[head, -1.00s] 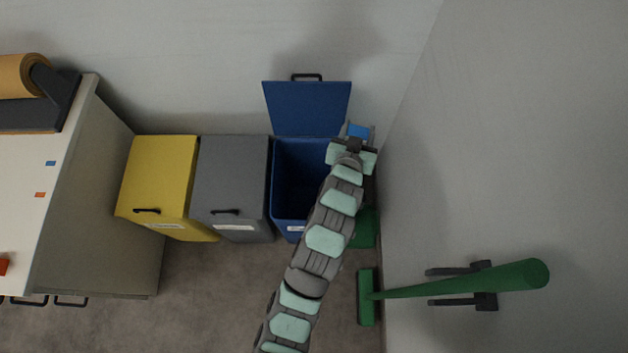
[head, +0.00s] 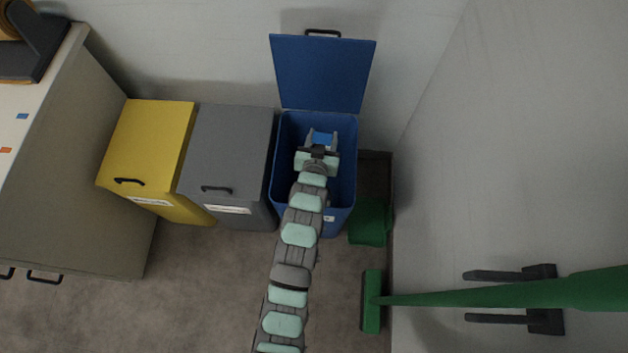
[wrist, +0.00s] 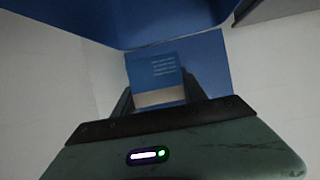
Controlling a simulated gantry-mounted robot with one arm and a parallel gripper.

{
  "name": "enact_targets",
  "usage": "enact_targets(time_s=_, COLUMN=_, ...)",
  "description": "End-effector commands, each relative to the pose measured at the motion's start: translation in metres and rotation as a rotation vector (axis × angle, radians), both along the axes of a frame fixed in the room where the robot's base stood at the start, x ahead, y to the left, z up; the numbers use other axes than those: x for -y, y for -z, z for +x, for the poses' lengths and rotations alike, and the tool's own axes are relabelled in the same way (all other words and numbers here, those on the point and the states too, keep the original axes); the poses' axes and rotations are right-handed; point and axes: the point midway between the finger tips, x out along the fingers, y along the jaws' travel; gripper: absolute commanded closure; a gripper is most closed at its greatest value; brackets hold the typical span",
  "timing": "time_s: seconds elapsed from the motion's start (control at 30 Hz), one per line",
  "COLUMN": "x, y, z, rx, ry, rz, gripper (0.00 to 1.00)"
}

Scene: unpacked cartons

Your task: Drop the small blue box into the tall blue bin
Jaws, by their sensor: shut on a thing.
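The tall blue bin (head: 345,199) stands against the back wall with its lid (head: 322,75) raised and open. My gripper (head: 321,138) is over the bin's opening in the head view. It is shut on the small blue box (head: 322,139), which shows between the fingers. In the wrist view the small blue box (wrist: 154,72) has a blue face with pale printed lines, and my gripper (wrist: 158,97) has a finger on each side of it. My arm hides part of the bin's front and inside. I cannot tell how high the box is above the rim.
A grey bin (head: 228,150) and a yellow bin (head: 150,145), both with shut lids, stand to the left. A worktop (head: 45,75) is further left. A green dustpan (head: 370,222) and a green broom (head: 372,302) are to the right, near the right wall.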

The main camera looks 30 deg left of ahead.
Motion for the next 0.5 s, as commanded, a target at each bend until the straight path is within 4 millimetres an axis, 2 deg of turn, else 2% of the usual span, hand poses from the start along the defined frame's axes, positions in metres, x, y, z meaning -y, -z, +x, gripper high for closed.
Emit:
enact_targets(time_s=0.03, x=0.000, y=0.012, z=0.000, rx=-0.001, ry=0.000, rz=0.000, gripper=0.89)
enact_targets(time_s=0.2, x=0.000, y=0.029, z=0.000, rx=0.002, ry=0.001, rz=0.000, gripper=0.89)
enact_targets(time_s=0.5, x=0.000, y=0.033, z=0.001, rx=0.003, ry=0.001, rz=0.000, gripper=0.89)
